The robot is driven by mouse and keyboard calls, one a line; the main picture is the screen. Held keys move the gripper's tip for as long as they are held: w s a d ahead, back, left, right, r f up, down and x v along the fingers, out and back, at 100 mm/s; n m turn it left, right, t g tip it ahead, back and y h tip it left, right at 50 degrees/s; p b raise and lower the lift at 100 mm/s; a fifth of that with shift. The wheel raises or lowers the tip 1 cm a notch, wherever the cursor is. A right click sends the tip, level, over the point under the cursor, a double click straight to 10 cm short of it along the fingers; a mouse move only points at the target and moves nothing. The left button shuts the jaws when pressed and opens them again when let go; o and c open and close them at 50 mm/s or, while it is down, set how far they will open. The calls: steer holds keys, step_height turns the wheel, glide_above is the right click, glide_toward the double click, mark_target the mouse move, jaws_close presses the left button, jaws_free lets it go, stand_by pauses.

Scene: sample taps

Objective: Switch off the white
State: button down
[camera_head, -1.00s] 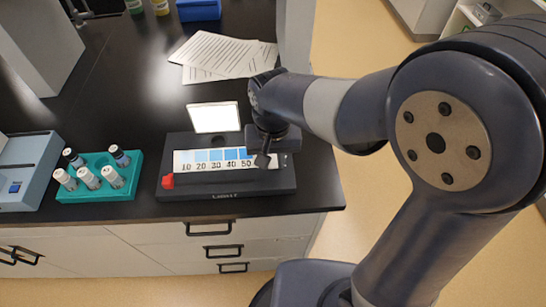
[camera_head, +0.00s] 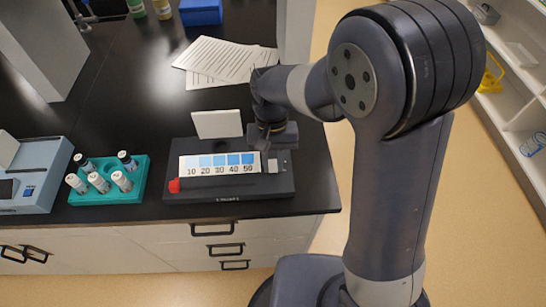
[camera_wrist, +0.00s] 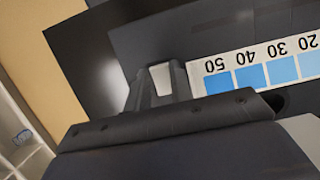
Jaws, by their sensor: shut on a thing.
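The white panel (camera_head: 217,124) stands upright at the back of a dark device (camera_head: 230,190) on the black bench. It looks dull white, not glowing. A blue colour card (camera_head: 221,164) marked 10 to 50 stands before it. A light grey switch-like piece (camera_head: 285,157) sits at the device's right end. My gripper (camera_head: 270,160) is low over that end, just right of the card. In the wrist view my gripper (camera_wrist: 160,85) has its fingers shut around a light grey piece (camera_wrist: 162,78), beside the card's 50 end. The contact itself is partly hidden.
A teal rack (camera_head: 108,190) with several capped vials and a blue-grey instrument (camera_head: 35,175) stand at left. A red knob (camera_head: 174,185) is at the device's left front. Papers (camera_head: 223,60) lie behind. The bench's right edge is close.

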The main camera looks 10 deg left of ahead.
mark_target(272, 160)
steer(key=c, duration=1.5)
jaws_free()
steer(key=v, duration=1.1)
steer(key=shift+b, duration=0.35)
steer(key=x, duration=1.1)
steer(key=shift+f, duration=0.15)
steer(key=shift+s+t+b, duration=0.1)
steer(key=shift+t+b, duration=0.35)
steer(key=shift+t, duration=0.05)
